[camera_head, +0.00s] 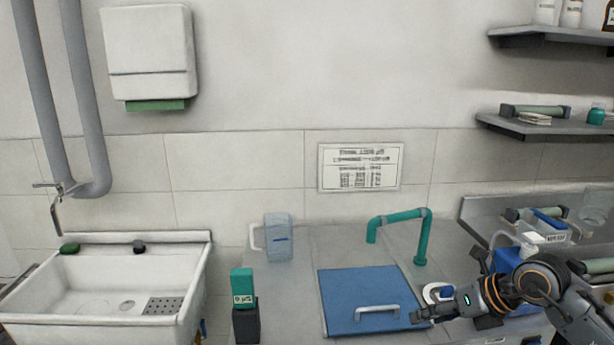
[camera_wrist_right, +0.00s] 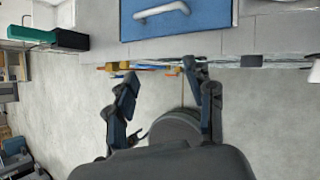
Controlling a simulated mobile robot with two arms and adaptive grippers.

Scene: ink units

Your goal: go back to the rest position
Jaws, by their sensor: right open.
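My right gripper (camera_head: 446,287) is at the lower right of the head view, its arm coming in from the right edge. Its fingers are spread apart and nothing is between them. One finger is near the right edge of a blue lid (camera_head: 345,292) with a pale handle. In the right wrist view the two fingers of my right gripper (camera_wrist_right: 162,75) stand apart over open floor, with the blue lid beyond them at the top. My left gripper is not in view.
A teal faucet (camera_head: 421,240) rises behind the lid. A clear jug (camera_head: 279,240) and a teal-and-black device (camera_head: 243,288) stand left of it. A white sink (camera_head: 60,290) is at the far left. Wall shelves (camera_head: 545,127) and a cluttered counter are at the right.

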